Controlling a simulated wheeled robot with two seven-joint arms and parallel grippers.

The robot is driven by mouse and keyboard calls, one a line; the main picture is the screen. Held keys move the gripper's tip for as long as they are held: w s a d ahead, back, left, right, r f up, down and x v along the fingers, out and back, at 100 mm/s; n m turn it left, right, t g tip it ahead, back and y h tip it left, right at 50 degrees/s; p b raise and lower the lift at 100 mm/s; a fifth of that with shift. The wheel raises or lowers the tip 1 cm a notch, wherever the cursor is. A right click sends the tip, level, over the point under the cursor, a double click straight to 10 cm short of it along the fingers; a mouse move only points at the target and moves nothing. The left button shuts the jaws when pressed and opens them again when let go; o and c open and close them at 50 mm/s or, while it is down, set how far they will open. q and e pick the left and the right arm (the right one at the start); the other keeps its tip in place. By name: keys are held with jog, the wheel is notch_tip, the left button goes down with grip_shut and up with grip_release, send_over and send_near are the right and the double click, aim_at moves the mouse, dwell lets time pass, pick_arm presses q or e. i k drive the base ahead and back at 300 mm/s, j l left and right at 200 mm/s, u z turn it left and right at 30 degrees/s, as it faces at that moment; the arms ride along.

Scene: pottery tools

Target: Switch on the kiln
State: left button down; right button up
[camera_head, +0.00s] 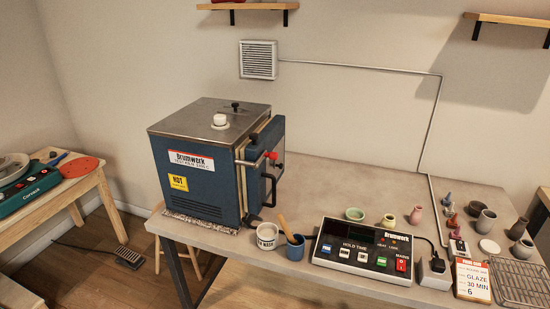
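The kiln (200,160) is a dark blue box with a grey metal top, standing at the left end of the grey table. It has a "Drumwerk" label, a yellow "HOT" sticker, and a latch with a red knob (271,155) on its right side. I cannot tell the switch's position. Neither gripper is in view.
A white cup (267,236) and a blue cup (296,249) with a wooden tool stand between kiln and control box.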

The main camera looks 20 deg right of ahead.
aim_at(400, 267)
jog(key=z, duration=1.45)
